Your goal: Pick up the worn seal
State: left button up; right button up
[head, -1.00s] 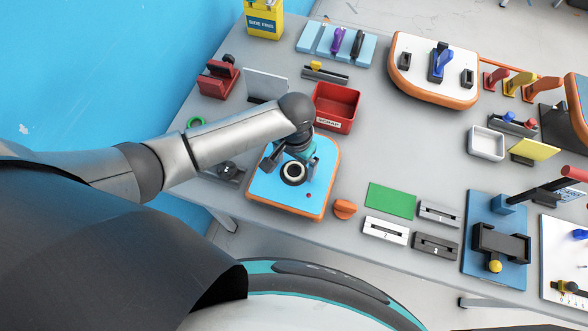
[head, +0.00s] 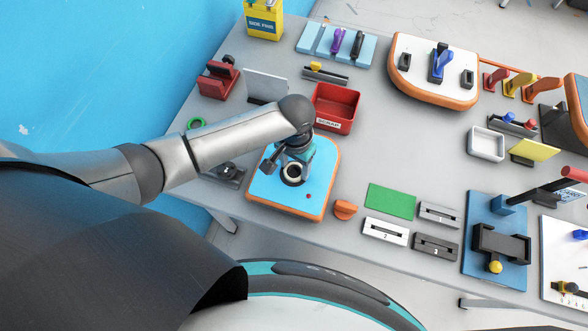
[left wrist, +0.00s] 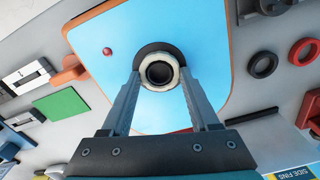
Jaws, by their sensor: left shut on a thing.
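The worn seal looks to be the cream ring (head: 293,172) around a dark centre on the blue board with orange sides (head: 318,175). The ring also shows in the left wrist view (left wrist: 146,66), inside a dark round recess. My left gripper (head: 291,166) points down over the board. Its two fingers (left wrist: 159,76) stand on either side of the ring and are shut on it. The ring still appears at the recess; any gap beneath it cannot be told. In the head view my gripper hides part of it. My right gripper is not in view.
A red scrap bin (head: 336,107) stands just behind the board. An orange knob (head: 345,209) sits at its right, near a green mat (head: 391,199). Black (left wrist: 263,64) and red (left wrist: 305,51) rings lie beside the board. Bare grey table lies right of the bin.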

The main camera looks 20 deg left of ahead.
pick_arm(q)
jog(key=shift+c, duration=0.6)
